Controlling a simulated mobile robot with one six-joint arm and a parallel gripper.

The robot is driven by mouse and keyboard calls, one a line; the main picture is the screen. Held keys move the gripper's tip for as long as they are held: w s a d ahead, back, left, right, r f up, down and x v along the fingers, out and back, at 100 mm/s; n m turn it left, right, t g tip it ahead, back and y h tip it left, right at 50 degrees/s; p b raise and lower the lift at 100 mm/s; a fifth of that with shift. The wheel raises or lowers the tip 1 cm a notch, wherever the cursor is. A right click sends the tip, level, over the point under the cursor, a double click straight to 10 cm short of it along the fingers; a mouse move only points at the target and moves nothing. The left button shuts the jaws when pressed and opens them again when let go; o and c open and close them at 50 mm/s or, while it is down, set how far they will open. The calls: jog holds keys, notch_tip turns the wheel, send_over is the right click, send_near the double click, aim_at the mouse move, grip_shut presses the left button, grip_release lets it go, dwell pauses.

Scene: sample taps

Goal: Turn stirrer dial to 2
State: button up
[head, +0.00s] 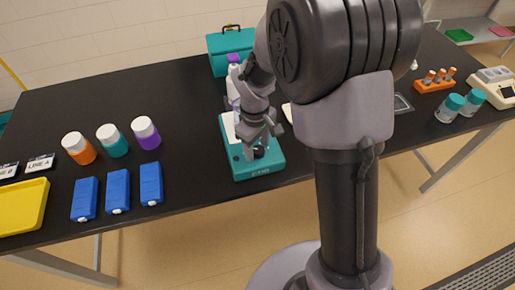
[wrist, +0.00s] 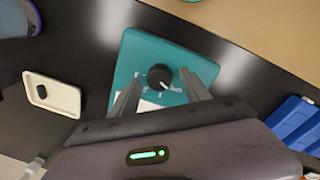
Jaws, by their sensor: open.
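The teal stirrer (head: 256,170) stands near the front edge of the black bench in the head view. In the wrist view its teal body (wrist: 133,62) fills the middle. My gripper (head: 262,140) is above the stirrer's front. In the wrist view my gripper (wrist: 158,80) is open, one finger on each side of the dial and apart from it. In the head view the gripper partly hides the dial.
Several blue boxes (head: 118,191) and three capped jars (head: 112,140) stand left on the bench. A yellow tray (head: 22,206) is at the far left. A teal case (head: 230,50) stands behind the stirrer. A small white dish (wrist: 52,94) with a black piece shows in the wrist view.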

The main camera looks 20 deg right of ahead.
grip_shut()
jog(key=shift+m, duration=0.3)
jog(key=m, duration=0.3)
jog(key=shift+m, duration=0.4)
jog(key=m, duration=0.4)
jog(key=shift+g, duration=0.3)
jog(key=m, duration=0.5)
jog(key=shift+d+b, duration=0.1)
jog(key=shift+b, duration=0.25)
jog(key=m, duration=0.4)
jog(key=shift+b, duration=0.3)
jog(key=shift+m, duration=0.3)
